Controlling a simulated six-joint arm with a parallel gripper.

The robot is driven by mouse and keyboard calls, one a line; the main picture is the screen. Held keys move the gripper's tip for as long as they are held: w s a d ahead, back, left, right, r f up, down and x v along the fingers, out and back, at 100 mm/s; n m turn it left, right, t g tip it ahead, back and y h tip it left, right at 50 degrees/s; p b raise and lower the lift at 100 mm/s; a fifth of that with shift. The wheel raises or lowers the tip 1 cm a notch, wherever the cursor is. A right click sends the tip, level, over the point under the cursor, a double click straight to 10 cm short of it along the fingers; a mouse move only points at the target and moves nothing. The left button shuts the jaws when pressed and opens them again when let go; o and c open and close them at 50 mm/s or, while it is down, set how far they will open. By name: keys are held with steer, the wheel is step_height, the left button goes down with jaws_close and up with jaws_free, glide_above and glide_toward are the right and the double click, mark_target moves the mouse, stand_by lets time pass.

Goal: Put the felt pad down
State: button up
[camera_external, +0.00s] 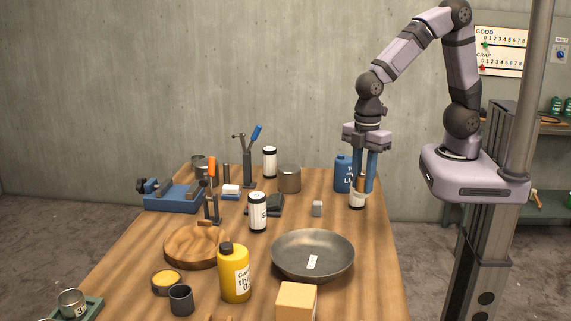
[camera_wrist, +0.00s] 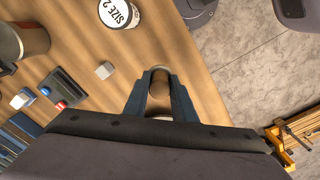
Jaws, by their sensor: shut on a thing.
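My gripper (camera_external: 363,188) is at the right side of the table, pointing down, with its two blue fingers closed on a brown, roughly cylindrical piece (camera_external: 360,183), which I take to be the felt pad. The wrist view shows the brown piece (camera_wrist: 160,92) between the fingertips (camera_wrist: 160,80). A short white, dark-banded part (camera_external: 357,201) shows just below the fingers. I cannot tell whether it belongs to the held piece or stands separately on the table. The dark metal bowl (camera_external: 335,262) lies on the table to the front left, with a white label inside.
A blue bottle (camera_external: 342,174) stands close to the left of the fingers. A small grey cube (camera_external: 317,208) lies farther left. A yellow bottle (camera_external: 234,275) and a wooden block (camera_external: 296,301) stand nearer the front.

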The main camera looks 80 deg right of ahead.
steer(key=shift+w+a, duration=0.1)
steer(key=w+a+r+b, duration=0.1)
steer(key=w+a, duration=0.7)
steer(key=a, duration=0.1)
steer(key=m+b, duration=0.2)
glide_toward(311, 262)
steer(key=shift+f+p, duration=1.8)
steer(key=shift+f, duration=0.65)
steer(key=shift+f, duration=0.2)
steer(key=o, duration=1)
steer(key=shift+o, duration=0.2)
steer(key=shift+r, duration=0.15)
